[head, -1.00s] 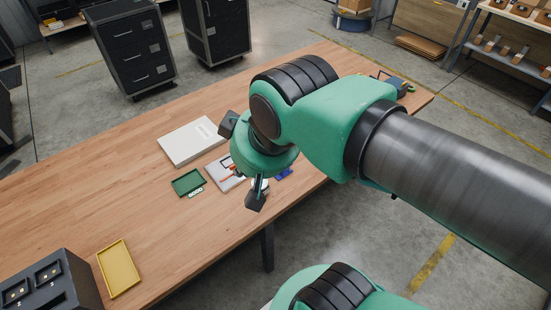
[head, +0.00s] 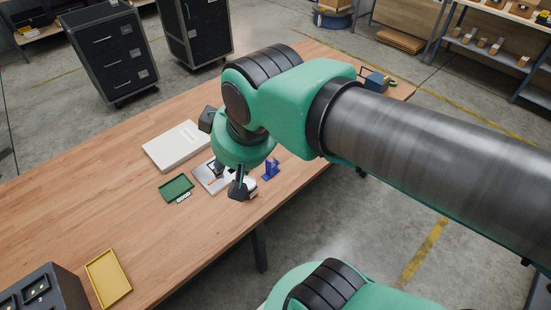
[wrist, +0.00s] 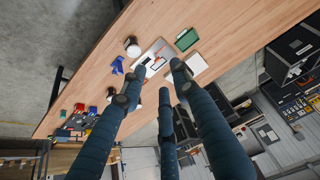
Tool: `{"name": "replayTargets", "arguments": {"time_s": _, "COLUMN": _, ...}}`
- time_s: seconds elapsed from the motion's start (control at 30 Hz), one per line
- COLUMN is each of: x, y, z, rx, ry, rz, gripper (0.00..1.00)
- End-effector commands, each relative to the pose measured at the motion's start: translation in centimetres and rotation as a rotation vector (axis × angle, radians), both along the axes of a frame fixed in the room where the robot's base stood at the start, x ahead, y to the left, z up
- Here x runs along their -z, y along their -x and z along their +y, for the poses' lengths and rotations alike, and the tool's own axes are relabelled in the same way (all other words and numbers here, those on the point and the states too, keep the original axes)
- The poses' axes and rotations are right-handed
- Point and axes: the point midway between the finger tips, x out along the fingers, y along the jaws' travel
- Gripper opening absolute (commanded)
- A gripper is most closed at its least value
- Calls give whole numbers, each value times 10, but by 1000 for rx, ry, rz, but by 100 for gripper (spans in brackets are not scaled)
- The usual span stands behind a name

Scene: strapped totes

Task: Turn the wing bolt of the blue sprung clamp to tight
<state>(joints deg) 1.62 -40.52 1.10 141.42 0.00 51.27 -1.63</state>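The blue sprung clamp (head: 271,168) stands on the wooden table near its front edge, just right of my gripper in the head view. It also shows as a small blue shape in the wrist view (wrist: 118,65), left of my fingers. Its wing bolt is too small to make out. My gripper (head: 238,186) hangs over the table beside the clamp, apart from it. In the wrist view my gripper (wrist: 158,72) has its dark fingers spread, with nothing between them.
A grey plate (wrist: 158,56) with a red-marked item lies beside the clamp. A green tray (head: 176,187), a white box (head: 177,146) and a yellow tray (head: 108,278) lie farther left. A white-and-dark cup-like item (wrist: 132,46) stands near the clamp. The table's left part is mostly clear.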

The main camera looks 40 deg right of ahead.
Motion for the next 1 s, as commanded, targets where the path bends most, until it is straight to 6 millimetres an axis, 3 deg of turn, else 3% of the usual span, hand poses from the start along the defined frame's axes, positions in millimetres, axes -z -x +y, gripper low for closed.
{"name": "replayTargets", "arguments": {"time_s": 0.47, "x": 23, "y": -87, "z": -70, "rx": 17, "ry": 45, "rz": 153, "gripper": 30}}
{"name": "replayTargets", "arguments": {"time_s": 0.77, "x": 62, "y": -136, "z": -133, "rx": 19, "ry": 51, "rz": 254, "gripper": 30}}
{"name": "replayTargets", "arguments": {"time_s": 1.0, "x": 106, "y": -164, "z": -191, "rx": 17, "ry": 40, "rz": 334, "gripper": 30}}
